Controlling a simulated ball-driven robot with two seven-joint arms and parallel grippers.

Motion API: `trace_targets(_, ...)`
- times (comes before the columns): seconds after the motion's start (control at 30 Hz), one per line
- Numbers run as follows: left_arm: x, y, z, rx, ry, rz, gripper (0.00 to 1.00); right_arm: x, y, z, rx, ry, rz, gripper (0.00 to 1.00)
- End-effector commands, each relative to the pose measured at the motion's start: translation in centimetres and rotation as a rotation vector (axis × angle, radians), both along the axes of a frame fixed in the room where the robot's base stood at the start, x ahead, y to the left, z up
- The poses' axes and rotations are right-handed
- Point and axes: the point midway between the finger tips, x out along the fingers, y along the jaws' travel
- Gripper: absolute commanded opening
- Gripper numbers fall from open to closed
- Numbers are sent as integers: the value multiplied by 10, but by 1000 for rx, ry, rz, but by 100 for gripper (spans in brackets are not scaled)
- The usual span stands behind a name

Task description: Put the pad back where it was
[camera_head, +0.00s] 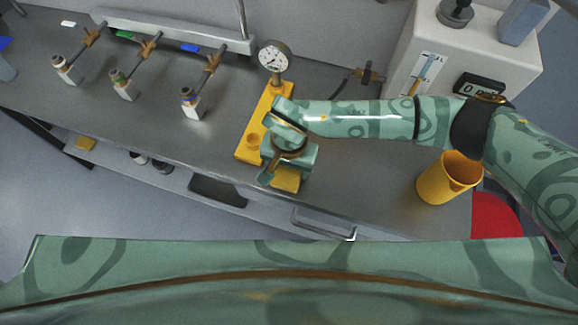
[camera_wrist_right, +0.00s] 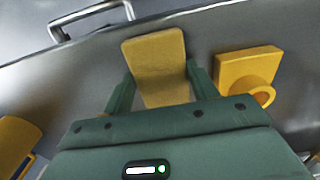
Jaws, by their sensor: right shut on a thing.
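The pad is a flat, dull yellow block; in the head view its end (camera_head: 286,182) shows below my right gripper (camera_head: 283,176), near the front edge of the bench. In the right wrist view the pad (camera_wrist_right: 157,62) is between the two green fingers of my right gripper (camera_wrist_right: 160,82), which is shut on its sides. The pad's near end is hidden by the gripper body. I cannot tell whether the pad touches the bench. My left gripper is not in view.
A yellow gauge stand (camera_head: 249,148) with a round dial (camera_head: 274,56) is close to the right gripper; its end (camera_wrist_right: 245,68) shows beside the pad. A yellow cup (camera_head: 448,180) stands right.

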Motion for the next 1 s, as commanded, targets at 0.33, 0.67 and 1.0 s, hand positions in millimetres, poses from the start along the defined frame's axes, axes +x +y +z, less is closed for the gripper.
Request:
trace_targets(0.33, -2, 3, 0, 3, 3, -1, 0, 0, 0, 0, -1, -1, 0, 80)
trace_targets(0.67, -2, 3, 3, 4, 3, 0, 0, 0, 0, 6, 0, -3, 0, 80)
trace_targets(1.0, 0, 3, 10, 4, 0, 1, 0, 1, 0, 64, 0, -4, 1, 80)
